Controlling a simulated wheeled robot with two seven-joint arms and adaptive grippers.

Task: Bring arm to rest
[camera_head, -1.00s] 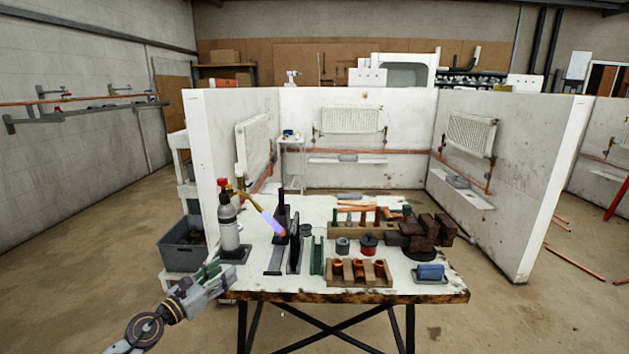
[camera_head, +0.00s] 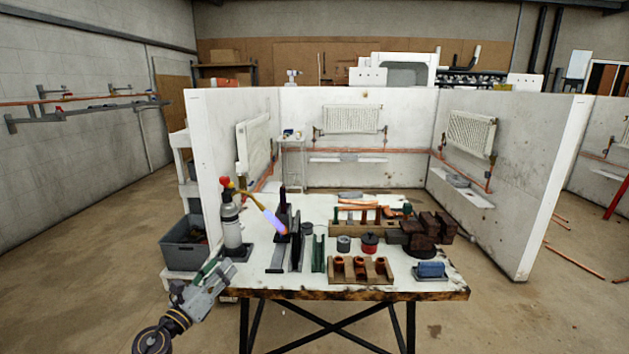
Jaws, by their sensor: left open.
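My left arm comes in from the lower left. Its gripper (camera_head: 212,271) is open and empty, at the left front corner of the workbench (camera_head: 300,283). It is just below and in front of the gas torch (camera_head: 231,225), which stands upright on a dark base. I cannot tell whether the gripper touches the bench edge. The torch's nozzle points right, with a bluish-purple flame (camera_head: 273,221) at its tip. My right gripper is not in view.
The bench holds a wooden block with copper fittings (camera_head: 360,270), a blue item (camera_head: 431,269), dark bricks (camera_head: 428,229) and a red-and-black round item (camera_head: 369,242). A grey bin (camera_head: 186,246) sits on a shelf at left. Floor left of the bench is clear.

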